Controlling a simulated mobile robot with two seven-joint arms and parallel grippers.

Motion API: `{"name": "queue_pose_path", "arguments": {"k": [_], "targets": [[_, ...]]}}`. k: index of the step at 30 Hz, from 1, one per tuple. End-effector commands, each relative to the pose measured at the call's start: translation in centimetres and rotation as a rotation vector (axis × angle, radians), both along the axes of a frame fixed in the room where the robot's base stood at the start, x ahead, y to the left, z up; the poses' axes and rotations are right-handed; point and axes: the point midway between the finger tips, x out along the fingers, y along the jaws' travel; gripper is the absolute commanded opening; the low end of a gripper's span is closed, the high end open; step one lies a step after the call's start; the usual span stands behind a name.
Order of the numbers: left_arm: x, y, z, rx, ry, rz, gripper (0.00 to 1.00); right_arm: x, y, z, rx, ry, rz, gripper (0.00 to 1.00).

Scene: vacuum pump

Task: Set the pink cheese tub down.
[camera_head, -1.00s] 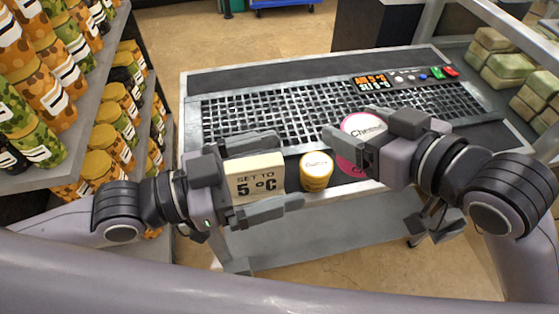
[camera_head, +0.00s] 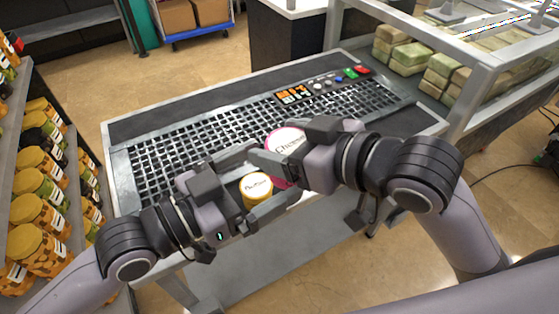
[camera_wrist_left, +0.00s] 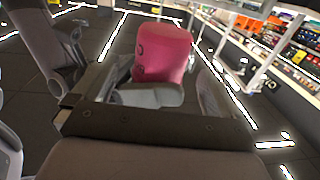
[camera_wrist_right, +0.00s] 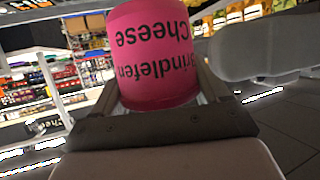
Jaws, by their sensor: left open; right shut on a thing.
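My left gripper (camera_head: 272,178) is open, just left of and below the pink tub in the head view. A yellow tub (camera_head: 257,188) with a pale lid shows between its fingers, with no clear contact.
A dark grid worktop (camera_head: 185,152) with a lit display and buttons (camera_head: 293,95) lies behind the grippers. Its left and middle grid is clear. A jar shelf (camera_head: 40,190) stands at left; pale green blocks (camera_head: 408,55) are stacked at right.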

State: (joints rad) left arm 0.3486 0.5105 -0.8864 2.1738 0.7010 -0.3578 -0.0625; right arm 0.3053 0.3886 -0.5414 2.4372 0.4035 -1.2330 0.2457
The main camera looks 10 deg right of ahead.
Motion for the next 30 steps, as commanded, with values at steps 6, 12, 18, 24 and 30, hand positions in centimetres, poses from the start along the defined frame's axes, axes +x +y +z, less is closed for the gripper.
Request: {"name": "queue_pose_path", "arguments": {"k": [6,12,18,24,30], "targets": [[1.0,-2.1,0.0,-0.001,0.000,-0.001,1.00,0.0,0.0,0.1,0.001,-0.003,0.000,0.33],[1.4,-2.9,0.0,0.000,0.000,-0.001,1.00,0.0,0.0,0.1,0.002,-0.002,0.000,0.33],[1.4,-3.0,0.0,0.000,-0.001,0.000,1.00,0.0,0.0,0.1,0.001,-0.003,0.000,0.33],[1.4,-2.9,0.0,0.000,0.000,0.000,0.60,0.0,0.0,0.1,0.002,-0.002,0.000,0.33],[1.4,-3.0,0.2,-0.002,-0.002,-0.002,0.28,0.0,0.0,0.1,0.002,-0.002,0.000,0.97]]}}
